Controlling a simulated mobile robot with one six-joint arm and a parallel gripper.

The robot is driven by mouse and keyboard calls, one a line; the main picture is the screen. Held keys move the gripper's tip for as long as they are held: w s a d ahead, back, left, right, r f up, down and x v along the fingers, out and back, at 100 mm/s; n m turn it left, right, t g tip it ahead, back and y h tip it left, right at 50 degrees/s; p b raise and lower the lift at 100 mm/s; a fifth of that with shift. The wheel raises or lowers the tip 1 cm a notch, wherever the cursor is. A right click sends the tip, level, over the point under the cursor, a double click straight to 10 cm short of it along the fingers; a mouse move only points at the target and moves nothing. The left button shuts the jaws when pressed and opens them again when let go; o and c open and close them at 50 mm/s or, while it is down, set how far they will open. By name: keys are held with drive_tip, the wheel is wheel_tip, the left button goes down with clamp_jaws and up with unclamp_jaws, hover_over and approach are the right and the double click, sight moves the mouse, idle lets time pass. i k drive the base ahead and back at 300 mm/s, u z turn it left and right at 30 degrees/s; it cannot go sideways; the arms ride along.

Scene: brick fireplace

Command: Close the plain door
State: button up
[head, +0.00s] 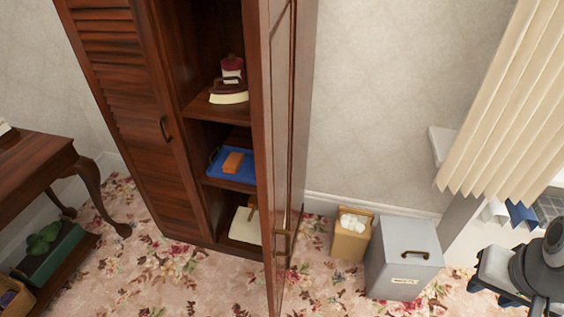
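The plain door (282,130) belongs to a tall dark wooden wardrobe (165,75). It stands wide open, swung out toward me and seen almost edge-on. A bronze handle (284,241) sits low on it. The louvred door (112,75) on the left is shut, with its own dark handle (165,129). Dark rounded parts of my arm show at the lower right, well to the right of the plain door and apart from it. I cannot make out my gripper's fingers in this view.
The wardrobe shelves hold an iron (229,94), a blue tray (222,172) and other items. A tan bin (350,236) and a grey lidded box (402,262) stand right of the door. A wooden table (35,165) is at left. Flowered carpet is open in front.

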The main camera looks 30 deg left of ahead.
sight(269, 26)
drive_tip(key=u, duration=1.55)
drive_tip(key=i, duration=0.5)
drive_tip(key=u, duration=0.15)
drive_tip(key=k, duration=0.4)
drive_tip(key=z, duration=0.45)
